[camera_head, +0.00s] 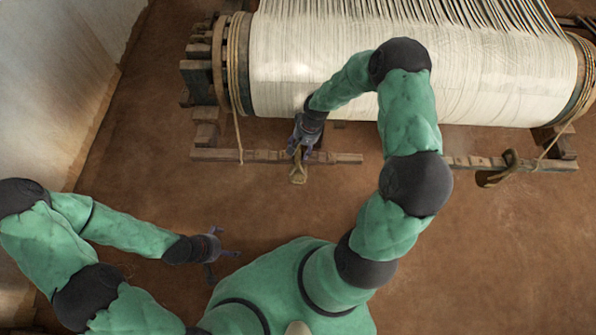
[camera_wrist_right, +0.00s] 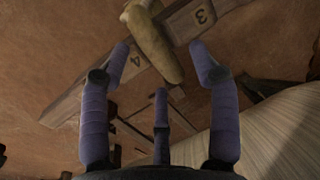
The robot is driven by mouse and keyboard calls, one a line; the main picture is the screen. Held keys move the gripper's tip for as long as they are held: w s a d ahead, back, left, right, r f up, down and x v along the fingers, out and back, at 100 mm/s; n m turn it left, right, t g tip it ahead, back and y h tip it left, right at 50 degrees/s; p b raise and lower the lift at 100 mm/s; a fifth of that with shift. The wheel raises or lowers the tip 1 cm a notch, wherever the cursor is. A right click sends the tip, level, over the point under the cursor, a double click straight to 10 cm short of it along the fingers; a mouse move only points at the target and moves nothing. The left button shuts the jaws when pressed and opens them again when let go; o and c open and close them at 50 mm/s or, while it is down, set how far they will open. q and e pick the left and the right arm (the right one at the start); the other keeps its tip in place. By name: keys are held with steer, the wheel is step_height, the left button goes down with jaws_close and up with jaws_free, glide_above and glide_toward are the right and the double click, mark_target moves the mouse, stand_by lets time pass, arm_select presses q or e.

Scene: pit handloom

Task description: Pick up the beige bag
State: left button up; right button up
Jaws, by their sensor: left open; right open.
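The beige bag (camera_head: 298,174) hangs at the low wooden beam below the loom's cloth roll, left of centre in the head view. In the right wrist view the bag (camera_wrist_right: 150,40) is a long, tan, rounded shape lying across the beam. My right gripper (camera_head: 301,152) is just above the bag, partly covering its upper end. In the wrist view its fingers (camera_wrist_right: 160,48) are spread, with the bag's lower end between and beyond the tips; I cannot tell whether they touch it. My left gripper (camera_head: 217,257) is open and empty over the bare floor, at lower left.
The wooden beam (camera_head: 340,158) bears the marks 3 and 4 in the wrist view. The big white warp roll (camera_head: 410,75) stands behind it. A darker brown pouch (camera_head: 495,174) hangs on the beam at right. A wall (camera_head: 50,90) bounds the left; the floor between is clear.

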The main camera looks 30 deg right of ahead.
steer(key=f, duration=0.2)
steer(key=shift+w+a+f+b, duration=0.15)
steer(key=shift+a+f+b, duration=0.05)
steer(key=shift+f+b, duration=0.2)
steer(key=shift+r, duration=0.1)
jaws_close()
steer(key=shift+r, duration=0.1)
steer(key=shift+r+p, duration=1)
steer(key=shift+r, duration=0.8)
steer(key=s+d+p, duration=0.1)
steer(key=s+d, duration=0.2)
steer(key=s, duration=0.5)
steer(key=s+d+p, duration=0.2)
steer(key=s+d, duration=0.1)
steer(key=s, duration=0.5)
steer(key=shift+s+d+f+p, duration=0.15)
steer(key=shift+s+d+p, duration=0.15)
steer(key=shift+s, duration=0.1)
